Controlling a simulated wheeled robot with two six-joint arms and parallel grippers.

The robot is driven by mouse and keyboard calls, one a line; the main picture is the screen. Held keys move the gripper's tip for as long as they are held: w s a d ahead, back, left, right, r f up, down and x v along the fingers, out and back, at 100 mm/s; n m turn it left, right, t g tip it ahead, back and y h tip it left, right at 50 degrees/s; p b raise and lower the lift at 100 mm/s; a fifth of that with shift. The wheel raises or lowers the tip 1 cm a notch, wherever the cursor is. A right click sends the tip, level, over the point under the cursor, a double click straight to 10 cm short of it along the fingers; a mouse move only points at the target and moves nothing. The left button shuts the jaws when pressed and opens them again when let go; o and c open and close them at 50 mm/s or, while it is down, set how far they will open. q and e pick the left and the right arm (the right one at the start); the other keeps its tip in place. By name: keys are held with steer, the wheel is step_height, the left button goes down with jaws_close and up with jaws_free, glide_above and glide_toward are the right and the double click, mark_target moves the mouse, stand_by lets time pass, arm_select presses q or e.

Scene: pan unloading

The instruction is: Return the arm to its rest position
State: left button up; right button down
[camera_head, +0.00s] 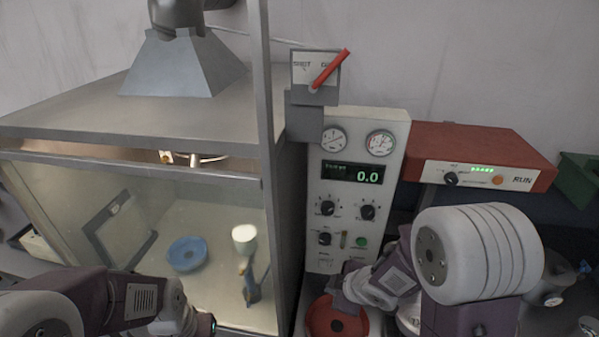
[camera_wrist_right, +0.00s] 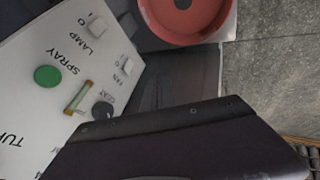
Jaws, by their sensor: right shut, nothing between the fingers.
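My right arm (camera_head: 480,255) comes in from the right in the head view and bends down to the left. My right gripper (camera_head: 346,300) is small and low in front of the instrument panel, over the red round pan (camera_head: 322,322) in the picture. It is shut and holds nothing. The red pan also shows at the top of the right wrist view (camera_wrist_right: 185,18), apart from the dark purple part at the bottom. My left arm (camera_head: 110,300) lies across the lower left, and its fingers are not visible.
A glass-fronted cabinet (camera_head: 130,170) holds a blue dish (camera_head: 187,254) and a white-topped stand (camera_head: 244,240). The instrument panel (camera_head: 395,200) with gauges and knobs stands beside it. A red box (camera_head: 480,150) sits right of the panel. Grey floor (camera_wrist_right: 275,60) shows at right in the wrist view.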

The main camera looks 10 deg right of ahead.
steer(key=s+d+f+m+h+b, duration=0.1)
steer(key=d+f+m+h+b, duration=0.15)
steer(key=f+m+b, duration=0.45)
steer(key=s+d+m+g+b, duration=0.1)
steer(key=s+m+g, duration=0.4)
steer(key=s, duration=0.6)
steer(key=shift+s+d+f+m, duration=0.2)
steer(key=shift+f+m, duration=0.2)
steer(key=shift+m, duration=0.6)
